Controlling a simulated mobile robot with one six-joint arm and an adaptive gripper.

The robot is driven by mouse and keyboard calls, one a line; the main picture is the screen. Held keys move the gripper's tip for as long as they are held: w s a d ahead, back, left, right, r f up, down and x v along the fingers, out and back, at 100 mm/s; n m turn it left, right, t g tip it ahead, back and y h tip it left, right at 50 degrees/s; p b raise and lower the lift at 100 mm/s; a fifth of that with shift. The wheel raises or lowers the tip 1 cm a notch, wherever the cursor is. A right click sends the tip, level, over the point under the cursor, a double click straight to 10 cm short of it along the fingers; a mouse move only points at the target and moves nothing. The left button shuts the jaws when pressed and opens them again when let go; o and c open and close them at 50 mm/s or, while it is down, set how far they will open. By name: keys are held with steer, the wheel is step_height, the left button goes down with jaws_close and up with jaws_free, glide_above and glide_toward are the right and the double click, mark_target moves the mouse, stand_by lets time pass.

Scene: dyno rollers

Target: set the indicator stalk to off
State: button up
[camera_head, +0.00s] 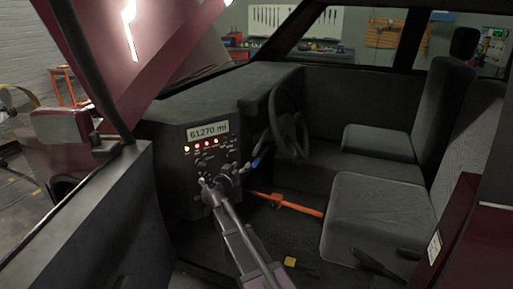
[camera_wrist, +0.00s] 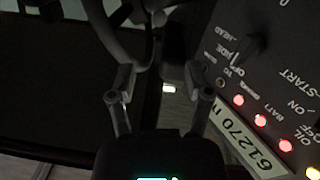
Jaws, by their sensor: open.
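The dark steering wheel (camera_head: 290,125) is on the dash, and part of its rim (camera_wrist: 105,30) shows at the upper left of the wrist view. A short lever with a blue end (camera_head: 256,162) sticks out left of the wheel, and it looks like the indicator stalk. I cannot read its setting. My gripper (camera_head: 222,184) is in front of the dash panel, lower left of this lever. In the wrist view my gripper (camera_wrist: 163,82) is open, with fingers apart. A dark part with a small white end (camera_wrist: 168,88) shows between them; I cannot tell whether it is the stalk.
The dash panel (camera_head: 196,172) with lit lamps and a mileage display (camera_head: 208,132) is close beside my gripper; its labelled switches (camera_wrist: 262,38) fill the right of the wrist view. An orange bar (camera_head: 285,203) lies low behind. Seats (camera_head: 375,215) stand at right; the open door (camera_head: 95,215) is at left.

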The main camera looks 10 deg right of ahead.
mark_target(253, 153)
steer(key=shift+w+d, duration=0.1)
stand_by(0.3)
steer(key=x, duration=1.3)
steer(key=shift+w+d, duration=0.15)
steer(key=shift+w, duration=0.05)
jaws_close()
